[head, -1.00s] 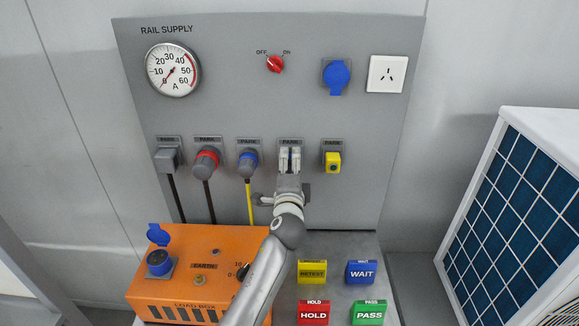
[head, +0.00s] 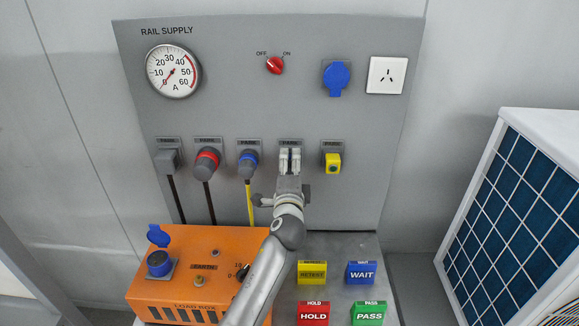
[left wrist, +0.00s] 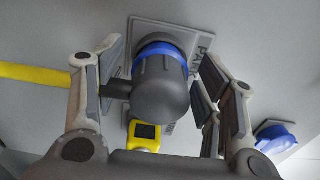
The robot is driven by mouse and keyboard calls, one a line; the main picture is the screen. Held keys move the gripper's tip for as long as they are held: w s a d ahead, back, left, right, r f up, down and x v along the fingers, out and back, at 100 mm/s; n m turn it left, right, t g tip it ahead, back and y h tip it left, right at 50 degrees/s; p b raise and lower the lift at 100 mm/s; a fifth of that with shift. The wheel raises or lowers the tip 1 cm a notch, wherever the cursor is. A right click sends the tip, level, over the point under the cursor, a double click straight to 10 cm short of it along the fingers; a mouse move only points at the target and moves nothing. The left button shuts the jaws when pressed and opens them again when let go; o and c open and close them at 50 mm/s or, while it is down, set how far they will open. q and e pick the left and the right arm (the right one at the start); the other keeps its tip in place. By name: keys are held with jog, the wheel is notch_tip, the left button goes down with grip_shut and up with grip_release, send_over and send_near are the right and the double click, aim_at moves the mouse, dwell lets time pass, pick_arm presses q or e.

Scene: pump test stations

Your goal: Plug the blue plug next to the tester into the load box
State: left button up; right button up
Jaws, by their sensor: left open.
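The blue plug (head: 248,163), a grey body with a blue ring and a yellow cable, sits at a park place on the grey panel. My left gripper (head: 290,161) is open in front of the panel, just right of the plug in the head view. In the left wrist view the plug (left wrist: 162,88) shows between the two spread fingers (left wrist: 160,85); I cannot tell whether either finger touches it. The orange load box (head: 205,272) stands at the lower left. Its blue socket (head: 159,263) has the lid raised. My right gripper is not in view.
A grey plug (head: 168,160) and a red-ringed plug (head: 207,162) are parked to the left, a yellow connector (head: 333,163) to the right. Yellow, blue, red and green blocks (head: 313,273) stand beside the load box. A solar-panelled white box (head: 520,210) bounds the right side.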

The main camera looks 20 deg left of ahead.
pick_arm(q)
jog(key=shift+c, duration=0.2)
jog(key=c, duration=1.3)
jog(key=shift+s+d, duration=0.1)
jog(key=shift+s, duration=0.15)
jog(key=shift+p+v, duration=0.45)
jog(key=shift+v, duration=0.65)
jog(key=shift+p+v, duration=0.35)
jog(key=shift+v, duration=1.3)
